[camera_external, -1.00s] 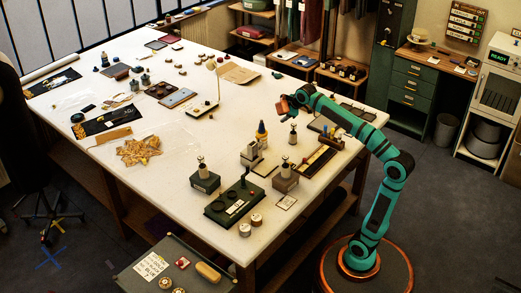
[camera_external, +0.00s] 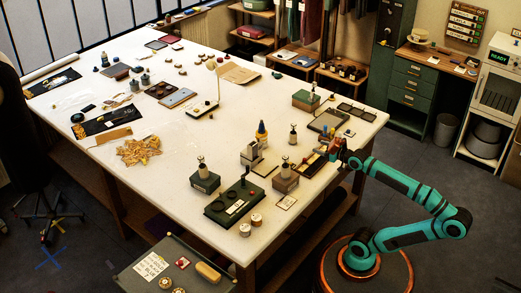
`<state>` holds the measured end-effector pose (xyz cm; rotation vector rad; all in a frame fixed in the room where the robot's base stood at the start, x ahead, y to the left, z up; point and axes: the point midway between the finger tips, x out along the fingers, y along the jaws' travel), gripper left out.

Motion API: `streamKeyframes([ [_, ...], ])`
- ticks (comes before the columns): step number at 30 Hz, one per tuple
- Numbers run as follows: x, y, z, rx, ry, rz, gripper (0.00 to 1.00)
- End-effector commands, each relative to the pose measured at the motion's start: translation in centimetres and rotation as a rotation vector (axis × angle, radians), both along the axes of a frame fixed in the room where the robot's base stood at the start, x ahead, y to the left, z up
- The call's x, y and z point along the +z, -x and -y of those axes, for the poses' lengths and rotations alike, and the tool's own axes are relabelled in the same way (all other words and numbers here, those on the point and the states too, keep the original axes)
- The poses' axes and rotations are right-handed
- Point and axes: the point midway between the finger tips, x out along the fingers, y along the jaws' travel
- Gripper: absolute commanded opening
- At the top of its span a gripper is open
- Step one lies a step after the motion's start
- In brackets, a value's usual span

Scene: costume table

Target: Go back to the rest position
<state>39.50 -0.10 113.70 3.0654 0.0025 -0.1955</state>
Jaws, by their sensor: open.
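My teal arm is folded low at the right, with its elbow out past the table's right edge. My gripper (camera_external: 337,151) is at that edge, beside the right end of a long dark tray with tan inside (camera_external: 311,166). Its jaws are open, and I see nothing held in them. They are small here, and I cannot tell if they touch anything.
The white table (camera_external: 220,130) holds many small things. A green box (camera_external: 306,100) with a small item on top stands beyond my gripper, by a dark flat tray (camera_external: 327,121).

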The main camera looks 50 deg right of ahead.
Motion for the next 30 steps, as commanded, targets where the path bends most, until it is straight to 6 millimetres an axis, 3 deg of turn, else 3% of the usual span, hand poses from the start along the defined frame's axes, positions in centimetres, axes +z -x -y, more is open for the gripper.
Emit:
streamKeyframes([
  [3, -1.2, 1.7, -0.1, -0.002, -0.045, 0.051, 0.57],
  [7, -1.7, 2.4, -0.1, -0.003, -0.068, 0.077, 0.57],
  [30, -1.8, 2.4, -0.1, -0.004, -0.071, 0.079, 0.57],
])
